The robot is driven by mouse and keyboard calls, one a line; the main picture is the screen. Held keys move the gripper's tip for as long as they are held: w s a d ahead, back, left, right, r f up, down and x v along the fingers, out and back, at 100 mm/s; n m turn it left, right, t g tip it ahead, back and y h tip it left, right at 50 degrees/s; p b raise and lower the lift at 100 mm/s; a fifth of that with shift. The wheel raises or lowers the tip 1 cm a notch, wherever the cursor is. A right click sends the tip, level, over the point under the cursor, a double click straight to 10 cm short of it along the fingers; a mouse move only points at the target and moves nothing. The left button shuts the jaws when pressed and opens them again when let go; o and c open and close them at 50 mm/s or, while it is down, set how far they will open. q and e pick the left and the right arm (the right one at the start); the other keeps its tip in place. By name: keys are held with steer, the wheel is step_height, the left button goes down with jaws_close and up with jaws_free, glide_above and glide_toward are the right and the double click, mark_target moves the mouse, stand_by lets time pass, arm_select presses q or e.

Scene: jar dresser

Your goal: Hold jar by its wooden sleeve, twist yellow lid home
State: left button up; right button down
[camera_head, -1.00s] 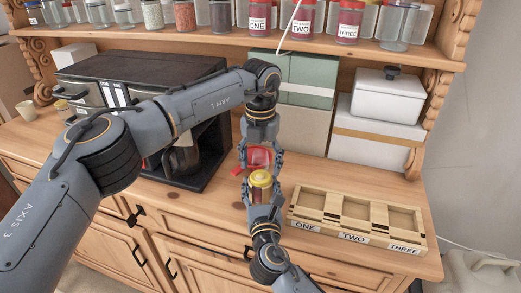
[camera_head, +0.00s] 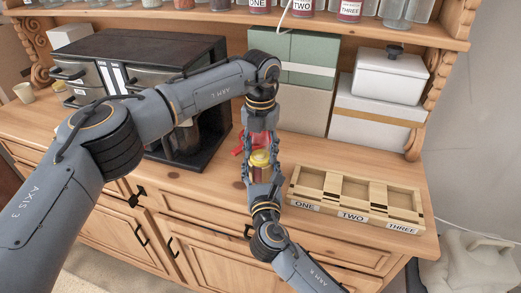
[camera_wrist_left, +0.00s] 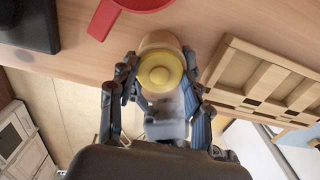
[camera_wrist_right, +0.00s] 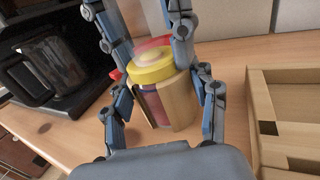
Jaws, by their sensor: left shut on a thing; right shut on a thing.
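The jar with dark red contents (camera_wrist_right: 150,103) stands upright in a light wooden sleeve (camera_wrist_right: 178,98), with a yellow lid (camera_wrist_right: 150,70) on top. The lid also shows in the head view (camera_head: 259,157) and from above in the left wrist view (camera_wrist_left: 160,72). My right gripper (camera_wrist_right: 153,98) is shut on the sleeve, one finger on each side. My left gripper (camera_wrist_left: 160,70) comes from above and is shut on the lid, fingers on both sides. Whether the lid is fully seated is hard to tell.
A red funnel-like thing (camera_wrist_left: 105,18) lies just behind the jar. A wooden tray (camera_head: 352,216) marked ONE, TWO, THREE stands to the right. A black coffee machine (camera_head: 150,60) stands left, boxes (camera_head: 385,130) behind. Some dresser top in front of the jar is clear.

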arm_select(q)
steer(key=o, duration=1.4)
steer(key=shift+c, duration=0.2)
step_height(320, 180, up, 12)
arm_select(e)
steer(key=shift+c, duration=1.6)
jaws_free()
